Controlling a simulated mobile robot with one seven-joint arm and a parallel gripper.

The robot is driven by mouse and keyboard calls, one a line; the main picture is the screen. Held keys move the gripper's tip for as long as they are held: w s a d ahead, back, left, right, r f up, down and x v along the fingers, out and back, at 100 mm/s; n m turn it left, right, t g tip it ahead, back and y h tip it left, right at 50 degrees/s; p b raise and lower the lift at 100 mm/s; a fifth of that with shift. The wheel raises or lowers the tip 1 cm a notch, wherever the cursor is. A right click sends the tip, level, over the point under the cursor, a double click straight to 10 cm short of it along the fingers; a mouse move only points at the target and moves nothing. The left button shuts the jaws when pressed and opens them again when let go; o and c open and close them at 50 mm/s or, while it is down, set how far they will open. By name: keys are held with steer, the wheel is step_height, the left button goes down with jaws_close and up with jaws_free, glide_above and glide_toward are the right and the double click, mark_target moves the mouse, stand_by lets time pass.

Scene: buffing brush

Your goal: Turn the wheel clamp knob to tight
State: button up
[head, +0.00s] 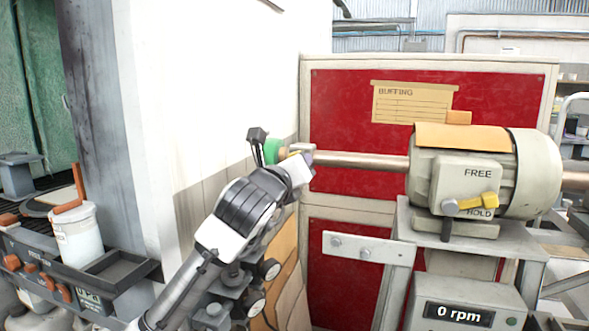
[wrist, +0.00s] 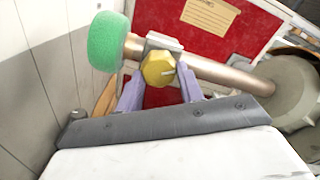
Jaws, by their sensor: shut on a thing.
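The yellow wheel clamp knob (wrist: 158,70) is in the middle of the wrist view, with a pale pointer line on its face. It sits on a grey clamp block (wrist: 163,42) on the shaft. My gripper (wrist: 161,77) is shut on the knob, one lavender finger at each side. The green buffing wheel (wrist: 108,41) is on the shaft end, left of the knob. In the head view the green wheel (head: 273,151) shows beside my gripper (head: 302,156), which mostly hides the knob. I cannot read any tight marking.
The metal shaft (head: 362,160) runs right to the motor (head: 528,170). The display (head: 458,313) reads 0 rpm. A pale wall (head: 215,80) stands close on the left, with a red panel (head: 335,110) behind.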

steer(key=m, duration=0.5)
steer(key=shift+a+m+p, duration=0.1)
steer(key=shift+m+p, duration=0.25)
steer(key=shift+m, duration=0.05)
stand_by(0.4)
steer(key=o, duration=1)
steer(key=b+v, duration=0.2)
steer(key=v, duration=1.1)
steer(key=shift+s, duration=0.35)
steer(key=shift+a, duration=0.15)
